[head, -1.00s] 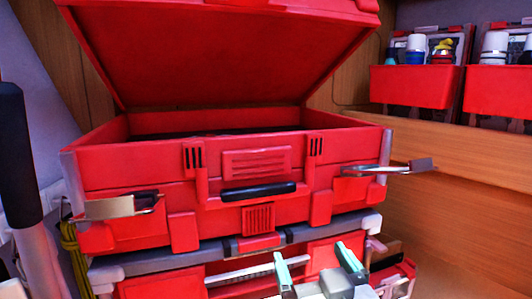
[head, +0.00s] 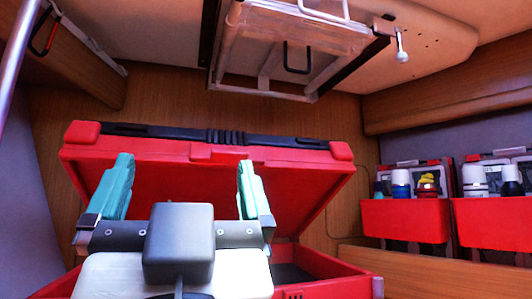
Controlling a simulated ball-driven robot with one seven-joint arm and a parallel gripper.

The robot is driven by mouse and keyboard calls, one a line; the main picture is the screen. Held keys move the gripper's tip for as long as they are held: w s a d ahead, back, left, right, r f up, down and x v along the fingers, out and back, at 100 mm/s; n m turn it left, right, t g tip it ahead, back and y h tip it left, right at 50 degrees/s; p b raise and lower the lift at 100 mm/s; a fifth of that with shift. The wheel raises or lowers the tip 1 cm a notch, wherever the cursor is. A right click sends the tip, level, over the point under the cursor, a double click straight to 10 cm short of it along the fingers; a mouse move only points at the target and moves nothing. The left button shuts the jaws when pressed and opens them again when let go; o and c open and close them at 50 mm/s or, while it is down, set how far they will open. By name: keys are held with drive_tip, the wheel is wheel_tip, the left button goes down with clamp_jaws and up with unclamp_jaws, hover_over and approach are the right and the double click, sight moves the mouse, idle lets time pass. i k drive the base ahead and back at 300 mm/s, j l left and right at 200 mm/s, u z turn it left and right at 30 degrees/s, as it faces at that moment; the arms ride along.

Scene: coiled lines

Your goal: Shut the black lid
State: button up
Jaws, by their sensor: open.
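The lid (head: 308,180) is red, not black, with a black strip and handle (head: 220,137) along its top edge. It stands raised and tilted back, open, over a red case (head: 325,267). The dark inside of the case shows at lower right. My gripper (head: 185,168) is open, with its two teal fingers pointing up in front of the lid's inner face. Nothing shows between the fingers. I cannot tell whether they touch the lid. The gripper body hides much of the case's left and front.
A wooden wall stands close behind the lid. A framed hatch (head: 290,50) with a black handle hangs from the ceiling above. Red bins (head: 405,221) with bottles are mounted at right, above a wooden ledge (head: 420,272). There is open space between lid and hatch.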

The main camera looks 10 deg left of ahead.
sight(300, 177)
drive_tip(key=i+j, duration=0.15)
drive_tip(key=i, duration=0.7)
